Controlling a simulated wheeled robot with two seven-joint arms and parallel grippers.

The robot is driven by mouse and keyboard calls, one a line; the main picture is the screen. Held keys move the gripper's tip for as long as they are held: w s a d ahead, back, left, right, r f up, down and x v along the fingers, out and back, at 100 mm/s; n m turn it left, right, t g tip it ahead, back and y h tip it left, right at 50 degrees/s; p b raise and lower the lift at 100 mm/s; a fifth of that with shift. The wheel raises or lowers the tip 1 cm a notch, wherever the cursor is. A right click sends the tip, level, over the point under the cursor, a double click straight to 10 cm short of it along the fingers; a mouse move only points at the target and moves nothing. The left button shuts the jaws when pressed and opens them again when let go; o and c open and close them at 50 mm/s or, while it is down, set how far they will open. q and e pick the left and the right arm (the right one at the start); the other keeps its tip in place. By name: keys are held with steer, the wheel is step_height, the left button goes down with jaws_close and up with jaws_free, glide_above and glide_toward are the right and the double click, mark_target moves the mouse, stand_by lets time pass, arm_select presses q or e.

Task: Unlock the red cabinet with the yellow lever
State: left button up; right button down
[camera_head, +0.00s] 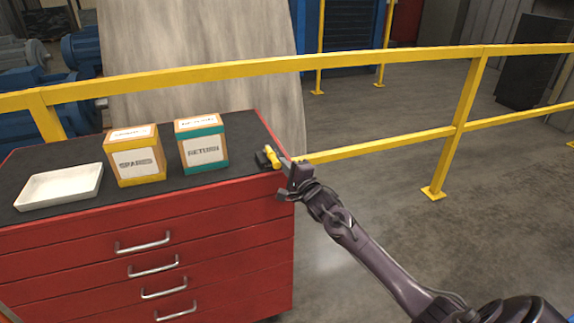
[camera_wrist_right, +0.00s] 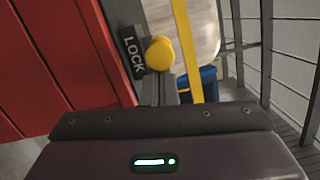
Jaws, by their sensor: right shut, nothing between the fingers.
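The red cabinet (camera_head: 215,225) stands at the left in the head view, with a dark top and several drawers with metal handles. The yellow lever (camera_head: 271,157) is at its right top corner on a dark mount. In the right wrist view the yellow lever (camera_wrist_right: 160,53) shows as a rounded knob beside a dark plate marked LOCK (camera_wrist_right: 133,52). My right gripper (camera_head: 287,164) is at the lever, its fingers shut and empty. I cannot tell whether the fingers touch the lever. My left gripper is not in view.
On the cabinet top stand a white tray (camera_head: 60,201), a yellow SPARES box (camera_head: 138,180) and a teal RETURN box (camera_head: 206,165). A yellow guard rail (camera_head: 390,59) runs behind the cabinet. The floor to the right is clear inside the rail.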

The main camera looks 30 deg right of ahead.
steer(key=shift+a+m+h, duration=0.25)
steer(key=shift+m+h, duration=0.05)
steer(key=shift+h, duration=0.2)
steer(key=shift+w+a+m+h, duration=0.1)
steer(key=shift+a+m+h, duration=0.6)
steer(key=shift+h, duration=0.2)
steer(key=a+m+h, duration=0.1)
steer(key=h, duration=0.1)
steer(key=a+m+g+h+b, duration=0.1)
steer(key=shift+w+a+f+g+h, duration=0.1)
steer(key=shift+w+f+g+h, duration=0.05)
steer(key=shift+w+g+h, duration=0.2)
steer(key=w+a+b, duration=0.1)
steer(key=a+b, duration=0.1)
steer(key=shift+b, duration=0.3)
steer(key=w+a+b, duration=0.2)
steer(key=shift+w+a+b, duration=0.15)
steer(key=shift+b, duration=0.25)
steer(key=shift+w+a+r+b, duration=0.1)
steer(key=shift+a+r+b, duration=0.05)
steer(key=shift+r+b, duration=0.25)
